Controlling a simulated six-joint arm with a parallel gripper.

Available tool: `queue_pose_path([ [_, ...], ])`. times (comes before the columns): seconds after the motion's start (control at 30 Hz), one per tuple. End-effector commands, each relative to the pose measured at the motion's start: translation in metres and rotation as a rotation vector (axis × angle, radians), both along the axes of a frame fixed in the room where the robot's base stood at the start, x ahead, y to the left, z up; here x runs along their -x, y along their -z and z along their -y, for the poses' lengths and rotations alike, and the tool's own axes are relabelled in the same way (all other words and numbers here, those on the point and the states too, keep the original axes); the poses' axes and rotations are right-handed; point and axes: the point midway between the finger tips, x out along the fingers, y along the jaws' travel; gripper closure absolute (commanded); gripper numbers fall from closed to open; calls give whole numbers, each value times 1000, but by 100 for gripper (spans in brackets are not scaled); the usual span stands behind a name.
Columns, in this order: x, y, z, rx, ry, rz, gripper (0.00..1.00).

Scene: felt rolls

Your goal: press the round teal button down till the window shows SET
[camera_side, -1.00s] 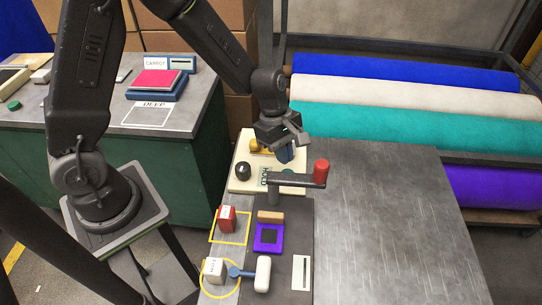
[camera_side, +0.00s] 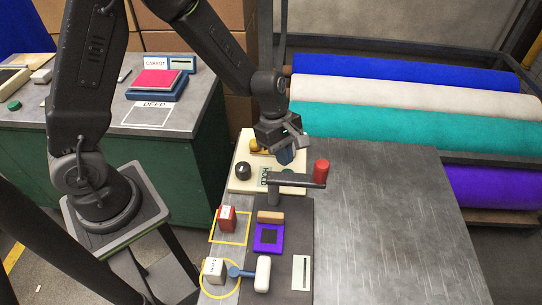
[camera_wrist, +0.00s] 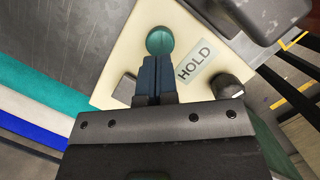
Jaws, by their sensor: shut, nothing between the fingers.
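The round teal button (camera_wrist: 160,40) stands on a cream panel (camera_wrist: 125,55) in the wrist view. Beside it on the panel, the window (camera_wrist: 195,61) reads HOLD; it also shows at a slant in the side view (camera_side: 263,176). My gripper (camera_wrist: 155,62) is shut and empty, its blue fingers together with their tips close to the button's near edge in the picture. I cannot tell whether they touch it.
A black knob (camera_wrist: 226,86) is on the panel. A crank with a red handle (camera_side: 321,171) stands close in front of the gripper. The right of the table is clear.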

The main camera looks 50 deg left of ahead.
Motion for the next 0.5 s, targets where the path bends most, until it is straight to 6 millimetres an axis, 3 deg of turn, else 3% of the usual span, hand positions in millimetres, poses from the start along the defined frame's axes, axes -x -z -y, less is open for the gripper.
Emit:
queue_pose_path([
  [0.5,0,15,0,-1,0,-1,100],
])
